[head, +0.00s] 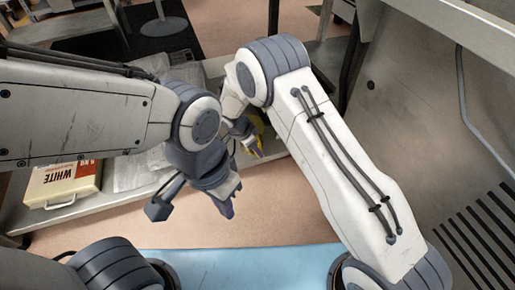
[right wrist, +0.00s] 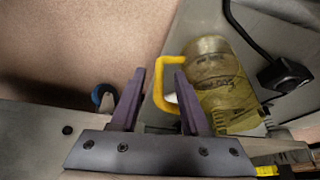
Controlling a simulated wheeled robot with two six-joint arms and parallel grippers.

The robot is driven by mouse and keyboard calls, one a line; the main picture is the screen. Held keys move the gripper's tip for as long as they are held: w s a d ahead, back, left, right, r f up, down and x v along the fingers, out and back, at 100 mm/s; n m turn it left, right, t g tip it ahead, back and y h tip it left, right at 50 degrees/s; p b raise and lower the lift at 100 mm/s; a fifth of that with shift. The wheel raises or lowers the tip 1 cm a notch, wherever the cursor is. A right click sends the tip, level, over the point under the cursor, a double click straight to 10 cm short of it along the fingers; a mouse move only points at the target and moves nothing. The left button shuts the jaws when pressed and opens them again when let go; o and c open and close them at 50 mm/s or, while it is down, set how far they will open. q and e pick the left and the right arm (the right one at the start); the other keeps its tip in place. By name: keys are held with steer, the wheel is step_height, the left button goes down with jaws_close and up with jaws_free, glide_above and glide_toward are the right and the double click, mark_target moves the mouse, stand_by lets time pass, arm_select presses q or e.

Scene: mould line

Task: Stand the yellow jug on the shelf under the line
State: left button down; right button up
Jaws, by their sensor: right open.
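The yellow jug (right wrist: 214,78) is see-through, with a solid yellow handle (right wrist: 160,82), and shows tilted in the right wrist view. In the head view only a little of the jug (head: 259,143) shows beside my right gripper (head: 247,140). My right gripper, also in the wrist view (right wrist: 160,73), is open, with the handle in the gap between its fingers as seen from there. The shelf (head: 100,205) is a long grey surface, partly hidden by my arms.
A box marked WHITE (head: 62,183) and pale crumpled wrapping (head: 130,174) lie on the shelf at the left. A grey metal machine panel (head: 420,110) stands at the right. In the right wrist view, a black cable with a plug (right wrist: 284,75) is beside the jug.

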steer(key=s+a+r+n+y+p, duration=0.1)
steer(key=s+r+n+p, duration=0.1)
steer(key=s+r, duration=0.35)
steer(key=s+a+r+n+p, duration=0.1)
steer(key=s+r+n, duration=0.1)
steer(key=r, duration=0.7)
steer(key=s+a+r+n+y+p, duration=0.1)
steer(key=s+r+n+p, duration=0.15)
steer(key=r, duration=0.45)
steer(key=s+d+r+n+y, duration=0.1)
steer(key=s+d+r+n, duration=0.1)
steer(key=s+n, duration=0.2)
steer(key=s+d+r+n+g+y, duration=0.1)
steer(key=s+d+r+n, duration=0.1)
steer(key=s, duration=0.9)
steer(key=s+d+r+n+g+y, duration=0.1)
steer(key=s+d+r+n, duration=0.1)
steer(key=s+r+n, duration=0.2)
steer(key=s+n, duration=0.3)
steer(key=shift+s, duration=0.25)
step_height(320, 180, up, 52)
steer(key=p, duration=5.1)
steer(key=shift+f, duration=0.2)
